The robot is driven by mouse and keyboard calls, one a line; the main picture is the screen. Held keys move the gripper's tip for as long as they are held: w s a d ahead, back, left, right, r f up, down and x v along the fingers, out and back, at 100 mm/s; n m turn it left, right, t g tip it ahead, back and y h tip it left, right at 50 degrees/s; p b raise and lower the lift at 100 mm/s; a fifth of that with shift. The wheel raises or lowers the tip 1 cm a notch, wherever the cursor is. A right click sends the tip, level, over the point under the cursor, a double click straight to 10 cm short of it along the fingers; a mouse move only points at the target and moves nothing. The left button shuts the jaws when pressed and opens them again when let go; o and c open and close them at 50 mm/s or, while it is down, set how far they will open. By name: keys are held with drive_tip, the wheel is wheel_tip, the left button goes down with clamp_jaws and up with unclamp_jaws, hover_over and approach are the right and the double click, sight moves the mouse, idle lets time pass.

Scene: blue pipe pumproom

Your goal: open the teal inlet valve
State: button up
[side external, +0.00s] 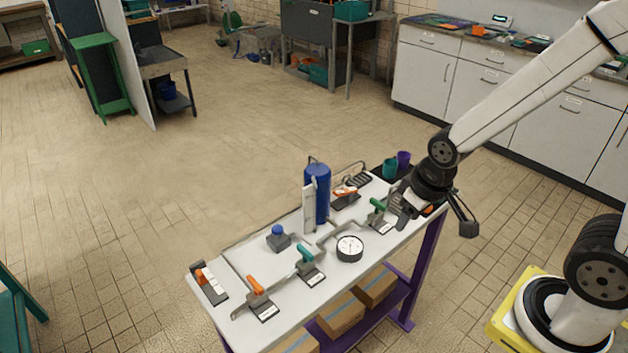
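A valve with a teal handle (305,254) stands on the white-topped bench, front of centre, on a grey base with a small label. Its label is too small to read. A valve with a green handle (378,205) stands further back to the right, and one with an orange handle (255,286) stands to the left. My gripper (402,208) is over the right end of the bench, beside the green-handled valve and well right of the teal-handled one. Its fingers are small and partly hidden, so I cannot tell whether they are open.
A round gauge (349,248) stands right of the teal-handled valve. A tall blue cylinder (317,192) and a small blue-capped part (278,238) stand behind it. Grey pipe links the valves. Teal (390,168) and purple (403,159) cups stand at the far right end.

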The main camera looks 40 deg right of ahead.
drive_tip(key=w+a+f+g, duration=0.15)
drive_tip(key=w+a, duration=0.35)
drive_tip(key=w, duration=0.5)
drive_tip(key=g, duration=0.1)
hover_over(305, 250)
wheel_tip(305, 250, down, 6)
drive_tip(key=shift+r, duration=0.25)
drive_tip(key=shift+f, duration=0.15)
drive_tip(key=shift+f, duration=3.75)
clamp_jaws()
